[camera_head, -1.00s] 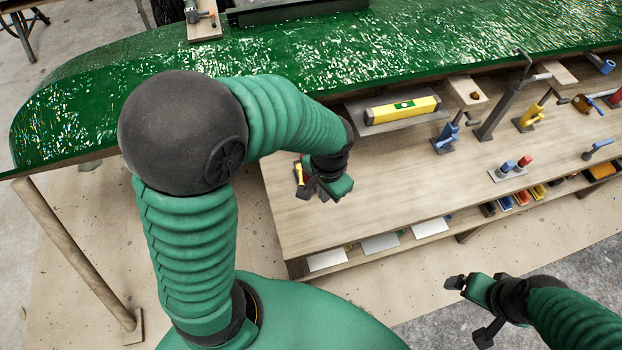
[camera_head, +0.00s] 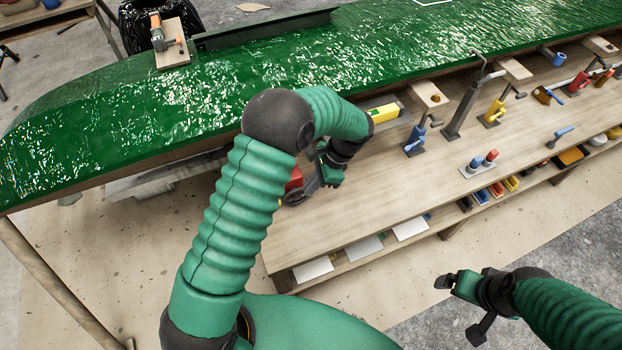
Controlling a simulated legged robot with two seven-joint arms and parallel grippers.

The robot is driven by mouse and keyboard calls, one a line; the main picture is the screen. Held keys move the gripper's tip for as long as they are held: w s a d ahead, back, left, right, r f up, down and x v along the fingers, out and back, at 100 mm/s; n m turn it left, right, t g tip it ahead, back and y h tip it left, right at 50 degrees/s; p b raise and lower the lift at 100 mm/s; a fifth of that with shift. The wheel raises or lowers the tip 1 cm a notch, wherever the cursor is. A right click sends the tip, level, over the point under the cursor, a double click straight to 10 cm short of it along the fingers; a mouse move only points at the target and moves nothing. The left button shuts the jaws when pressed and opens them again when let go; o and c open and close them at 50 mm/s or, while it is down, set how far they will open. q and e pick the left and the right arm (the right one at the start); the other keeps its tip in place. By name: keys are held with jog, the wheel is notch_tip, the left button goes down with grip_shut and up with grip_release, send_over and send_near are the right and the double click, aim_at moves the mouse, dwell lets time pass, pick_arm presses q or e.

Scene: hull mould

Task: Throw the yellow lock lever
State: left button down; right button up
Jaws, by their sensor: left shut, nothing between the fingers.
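A yellow lever (camera_head: 493,113) stands upright on a small base toward the back of the workbench, right of centre. It is between a blue lever (camera_head: 415,138) and a red one (camera_head: 579,83). My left gripper (camera_head: 331,178) is shut and empty above the left end of the bench, well to the left of the yellow lever and apart from it. My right gripper (camera_head: 461,308) has its fingers apart, empty, low at the right beyond the bench's front edge.
The green hull mould (camera_head: 200,110) runs along the back of the bench (camera_head: 370,205). A yellow spirit level (camera_head: 384,113) is partly hidden by my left arm. A grey post (camera_head: 462,110) stands left of the yellow lever. A red tool (camera_head: 294,180) lies beside my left gripper.

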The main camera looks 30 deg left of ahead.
pick_arm(q)
jog(key=s+a+f+p, duration=0.1)
jog(key=s+a+f, duration=0.2)
jog(key=a+f, duration=0.1)
jog(key=shift+s+a, duration=0.25)
jog(key=shift+a, duration=0.25)
jog(key=shift+s+a+r, duration=0.1)
